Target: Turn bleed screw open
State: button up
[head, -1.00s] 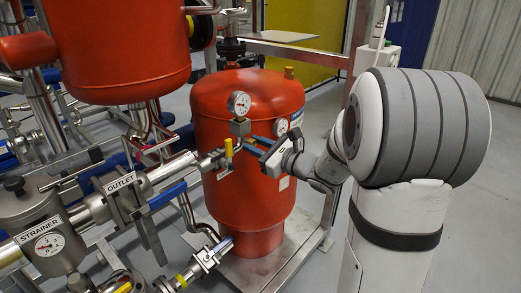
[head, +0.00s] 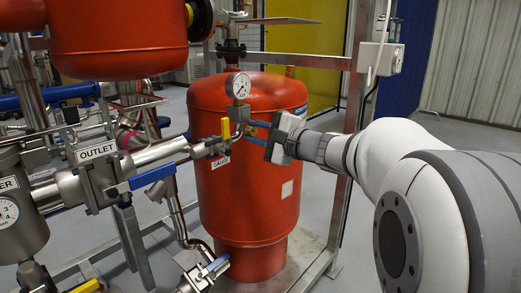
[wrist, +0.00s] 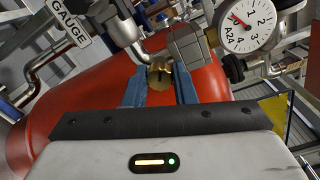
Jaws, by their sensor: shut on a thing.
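The bleed screw (wrist: 160,76), a small slotted brass piece, shows in the wrist view beside a grey metal block (wrist: 190,45) under the round dial gauge (wrist: 248,24). My gripper (wrist: 160,90) has its two blue fingers on either side of the screw, shut on it. In the head view my gripper (head: 251,132) reaches in from the right at the valve block below the dial gauge (head: 238,85). The fingers hide the screw there. How far the screw is turned cannot be told.
A red tank (head: 250,200) stands just behind and below my gripper. A yellow-handled valve (head: 226,128) is left of the fingers. The outlet pipe (head: 160,152) and blue handle (head: 152,178) run to the left. A steel frame post (head: 345,190) stands to the right.

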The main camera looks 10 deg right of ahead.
jog(key=n+b, duration=0.2)
jog(key=n, duration=0.2)
jog(key=shift+r, duration=0.15)
jog(key=n, duration=0.5)
jog(key=shift+n+h, duration=0.3)
jog(key=n, duration=1.1)
jog(key=shift+t, duration=0.4)
jog(key=shift+n, duration=0.3)
jog(key=o, duration=1)
jog(key=shift+f, duration=0.2)
